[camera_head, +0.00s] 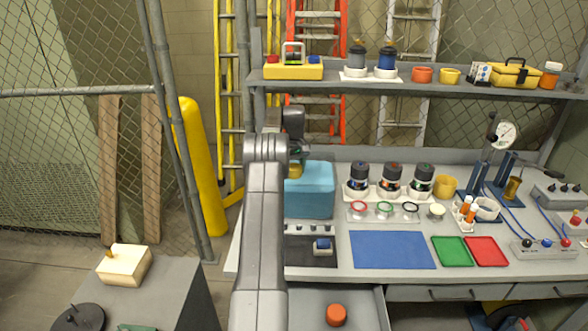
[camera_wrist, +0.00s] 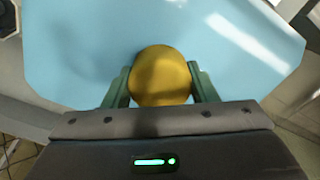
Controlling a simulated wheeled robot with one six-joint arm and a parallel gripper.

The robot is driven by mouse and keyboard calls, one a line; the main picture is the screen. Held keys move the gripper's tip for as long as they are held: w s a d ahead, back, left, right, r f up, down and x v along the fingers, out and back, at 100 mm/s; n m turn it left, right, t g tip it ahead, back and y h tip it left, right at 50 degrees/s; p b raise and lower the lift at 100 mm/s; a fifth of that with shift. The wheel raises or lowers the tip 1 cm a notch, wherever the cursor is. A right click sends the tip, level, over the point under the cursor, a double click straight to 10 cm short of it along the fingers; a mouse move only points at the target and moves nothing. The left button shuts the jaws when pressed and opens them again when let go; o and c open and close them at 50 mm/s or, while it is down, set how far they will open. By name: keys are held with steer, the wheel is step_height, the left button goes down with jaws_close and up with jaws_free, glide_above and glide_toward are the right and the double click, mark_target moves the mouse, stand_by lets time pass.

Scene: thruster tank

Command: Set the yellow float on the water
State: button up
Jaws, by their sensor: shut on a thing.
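The yellow float (camera_wrist: 161,76) is round and sits between the two green fingers of my gripper (camera_wrist: 160,88). My gripper is shut on it. The float is over the light blue water of the tank (camera_wrist: 80,45) in the wrist view; whether it touches the surface I cannot tell. In the head view the tank (camera_head: 312,197) is a blue box on the bench. A bit of the float (camera_head: 295,171) shows at the tank's top left, below my gripper (camera_head: 297,158). My arm hides the tank's left side.
A control panel with a blue switch (camera_head: 322,246) lies in front of the tank. Several dark-topped jars (camera_head: 391,181) stand right of it. A shelf (camera_head: 430,87) runs above the bench. A blue mat (camera_head: 391,250) lies bare. An open drawer (camera_head: 365,310) holds an orange knob-like thing (camera_head: 336,315).

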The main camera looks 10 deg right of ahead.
stand_by(0.4)
steer(key=o, duration=1)
steer(key=shift+o, duration=0.2)
steer(key=shift+r, duration=0.1)
